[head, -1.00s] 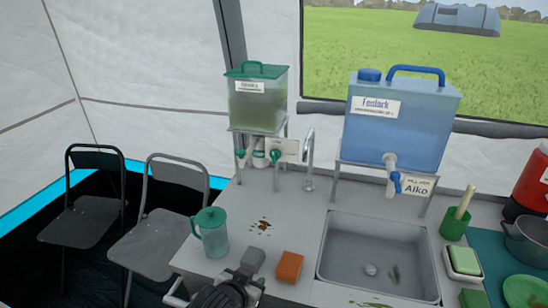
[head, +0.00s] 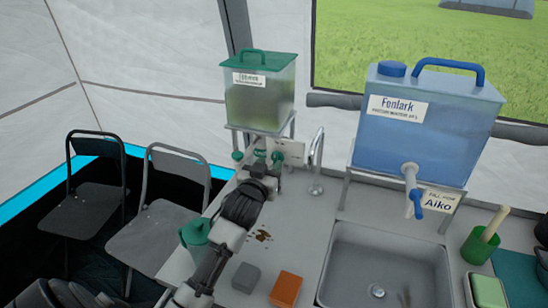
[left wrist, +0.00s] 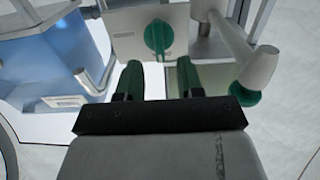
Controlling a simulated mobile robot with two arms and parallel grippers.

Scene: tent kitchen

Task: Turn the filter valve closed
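The green tank (head: 260,95) with murky water stands on a metal stand at the back of the counter. Below it is a white panel (head: 293,152) with a green valve knob (head: 277,156). In the left wrist view the round green knob (left wrist: 158,38) with a raised bar faces me on its plate. The bar looks close to upright there. My left gripper (head: 262,168) reaches up to the front of the panel. Its two fingers (left wrist: 160,78) are open and empty, with the knob just beyond and between the tips, apparently untouched. My right gripper is not in view.
A grey sponge (head: 245,278) and an orange block (head: 286,289) lie in front. A metal faucet (head: 317,165) stands right of the panel, a blue tank (head: 425,130) farther right, above the sink (head: 392,238).

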